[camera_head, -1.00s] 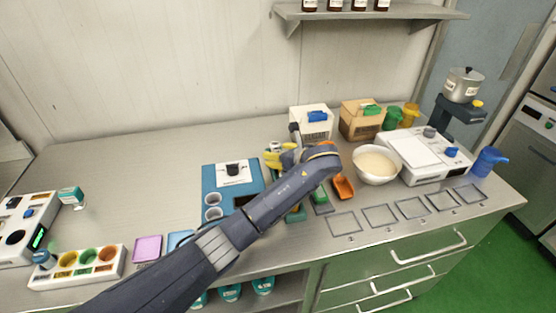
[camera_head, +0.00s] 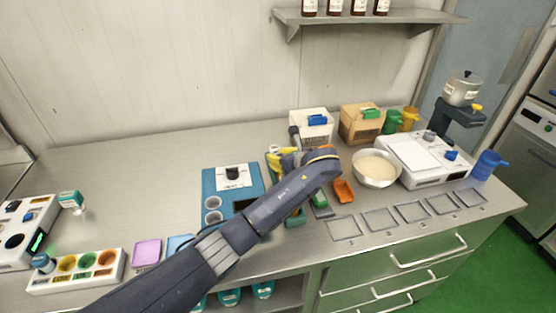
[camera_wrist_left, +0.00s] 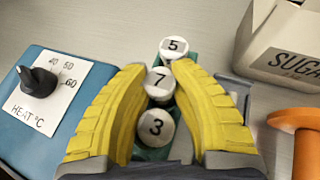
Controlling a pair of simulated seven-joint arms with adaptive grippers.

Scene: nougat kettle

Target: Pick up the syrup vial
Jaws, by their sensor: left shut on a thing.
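Several vials with white numbered caps stand in a line in a green rack (camera_wrist_left: 150,152). In the left wrist view the caps read 5 (camera_wrist_left: 174,46), 7 (camera_wrist_left: 158,84) and 3 (camera_wrist_left: 156,127). My left gripper (camera_wrist_left: 163,76) has its yellow fingers closed on both sides of the vial capped 7. That vial's body is hidden below its cap, and I cannot tell whether it is lifted. In the head view my left gripper (camera_head: 284,158) is over the rack, which my arm partly covers. No syrup label is readable. My right gripper is out of view.
A blue heater block (camera_head: 212,182) with a dial stands left of the rack. A white sugar box (camera_wrist_left: 285,45), an orange scoop (camera_head: 343,190) and a bowl of pale contents (camera_head: 376,168) are to the right. The counter's back left is clear.

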